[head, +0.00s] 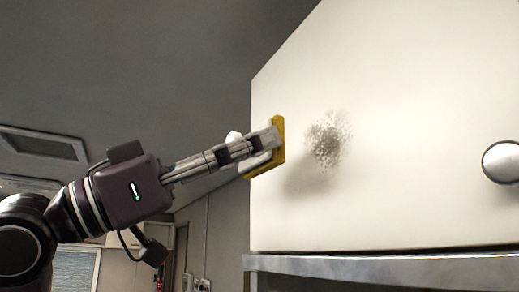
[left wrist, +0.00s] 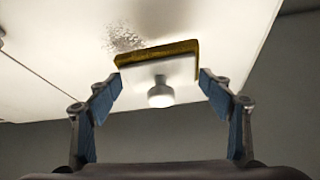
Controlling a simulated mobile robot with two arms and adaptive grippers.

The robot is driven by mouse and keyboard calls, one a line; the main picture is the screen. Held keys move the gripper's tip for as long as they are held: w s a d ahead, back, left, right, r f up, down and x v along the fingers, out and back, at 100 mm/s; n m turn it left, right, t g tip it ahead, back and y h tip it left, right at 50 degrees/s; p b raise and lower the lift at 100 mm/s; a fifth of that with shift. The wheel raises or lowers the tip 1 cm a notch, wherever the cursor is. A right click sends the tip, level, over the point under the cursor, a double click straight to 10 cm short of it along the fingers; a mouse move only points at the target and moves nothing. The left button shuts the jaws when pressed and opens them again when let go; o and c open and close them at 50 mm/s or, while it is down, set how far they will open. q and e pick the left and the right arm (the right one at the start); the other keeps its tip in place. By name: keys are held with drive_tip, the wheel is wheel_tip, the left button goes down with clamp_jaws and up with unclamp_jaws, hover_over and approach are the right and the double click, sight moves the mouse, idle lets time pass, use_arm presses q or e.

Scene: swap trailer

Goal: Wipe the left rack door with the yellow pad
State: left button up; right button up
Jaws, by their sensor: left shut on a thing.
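The white rack door (head: 410,90) fills the right of the head view and carries a speckled grey smudge (head: 326,140). The smudge also shows in the left wrist view (left wrist: 124,39). My left gripper (head: 262,148) is shut on the yellow pad (head: 279,135), near the door's left edge and left of the smudge. In the left wrist view my fingers (left wrist: 160,82) grip the sides of the pad's white backing, with its yellow edge (left wrist: 157,53) toward the door. I cannot tell whether the pad touches the door. My right gripper is not in view.
A round silver knob (head: 502,162) sticks out at the door's right. A grey metal ledge (head: 380,270) runs below the door. Dark open room lies left of the door, with a ceiling panel (head: 42,145) above my arm.

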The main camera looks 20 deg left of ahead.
use_arm(q)
drive_tip(key=shift+w+d+r, duration=0.1)
drive_tip(key=shift+w+d, duration=0.4)
drive_tip(key=shift+w, duration=0.05)
drive_tip(key=shift+w+d+p, duration=0.35)
drive_tip(key=shift+w+d, duration=0.7)
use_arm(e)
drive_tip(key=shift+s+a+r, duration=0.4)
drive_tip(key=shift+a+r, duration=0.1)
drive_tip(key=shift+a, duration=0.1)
use_arm(q)
drive_tip(key=shift+w+d+p, duration=0.3)
drive_tip(key=shift+w+d, duration=0.25)
drive_tip(key=shift+w, duration=0.05)
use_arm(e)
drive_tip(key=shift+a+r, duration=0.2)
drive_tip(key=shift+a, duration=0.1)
